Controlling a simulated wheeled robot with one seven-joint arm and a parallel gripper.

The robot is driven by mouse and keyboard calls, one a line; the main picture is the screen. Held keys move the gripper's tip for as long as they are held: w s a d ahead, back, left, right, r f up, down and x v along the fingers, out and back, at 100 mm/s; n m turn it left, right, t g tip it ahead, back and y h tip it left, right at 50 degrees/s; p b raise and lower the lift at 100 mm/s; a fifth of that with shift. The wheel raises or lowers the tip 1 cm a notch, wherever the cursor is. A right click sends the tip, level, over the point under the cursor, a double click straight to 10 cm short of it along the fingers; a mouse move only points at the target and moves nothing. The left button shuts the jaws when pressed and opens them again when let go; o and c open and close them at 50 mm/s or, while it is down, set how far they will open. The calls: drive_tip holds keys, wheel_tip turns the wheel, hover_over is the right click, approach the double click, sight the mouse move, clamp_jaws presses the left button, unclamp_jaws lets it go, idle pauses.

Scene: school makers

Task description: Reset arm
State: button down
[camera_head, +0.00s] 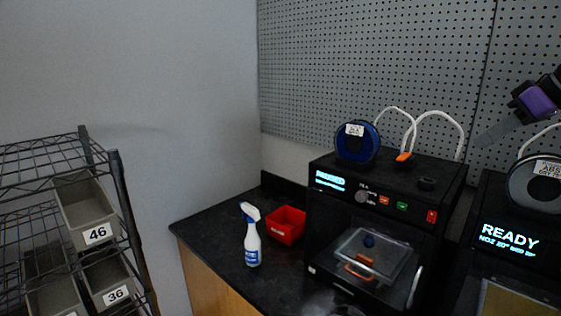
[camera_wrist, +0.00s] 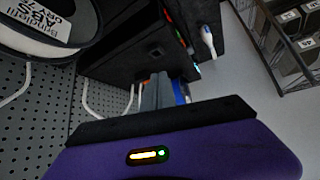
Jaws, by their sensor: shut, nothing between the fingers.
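My arm's purple end shows at the upper right of the head view, with my gripper (camera_head: 484,138) pointing down and to the left. Its grey fingers are together and hold nothing. In the wrist view my gripper (camera_wrist: 158,82) shows as grey fingers beyond the purple housing. It is in the air in front of the pegboard, above and between the two printers as the head view shows it. Nothing appears to touch it.
A black 3D printer (camera_head: 333,222) with a blue spool (camera_head: 357,143) stands at centre. A second printer (camera_head: 490,205) reading READY carries a grey spool (camera_head: 540,185). A spray bottle (camera_head: 252,240) and red bin (camera_head: 286,225) stand left on the dark counter (camera_head: 208,228). A wire rack (camera_head: 125,195) is farther left.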

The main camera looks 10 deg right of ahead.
drive_tip(key=w+d+r+m+t+h, duration=0.2)
drive_tip(key=w+r+t, duration=0.4)
drive_tip(key=w+a+f+m+t, duration=0.2)
drive_tip(key=a+f+t, duration=0.2)
drive_tip(key=f, duration=0.4)
drive_tip(key=s+a+f+m+t+h, duration=0.1)
drive_tip(key=s+a+f+m+h, duration=0.1)
drive_tip(key=s+a+f, duration=0.3)
drive_tip(key=s+a+f+m+t+h, duration=0.1)
drive_tip(key=s+a+f+h, duration=0.15)
drive_tip(key=f, duration=0.45)
drive_tip(key=s+a+f+m+t+h, duration=0.1)
drive_tip(key=s+a+f+m, duration=0.2)
drive_tip(key=f, duration=0.4)
drive_tip(key=s+a+f+n+g+y, duration=0.1)
drive_tip(key=s+a+f, duration=0.5)
drive_tip(key=s, duration=0.8)
drive_tip(key=s+a+f+n+g+y+b, duration=0.1)
drive_tip(key=s+a+f, duration=0.5)
drive_tip(key=s, duration=0.8)
drive_tip(key=s+a+f+n+g+y, duration=0.3)
drive_tip(key=s+a+f+n+g, duration=0.1)
drive_tip(key=s, duration=1)
drive_tip(key=a+f, duration=0.1)
drive_tip(key=a, duration=0.1)
drive_tip(key=shift+s+a+f, duration=0.2)
drive_tip(key=shift+a+f, duration=0.1)
drive_tip(key=shift+f, duration=0.1)
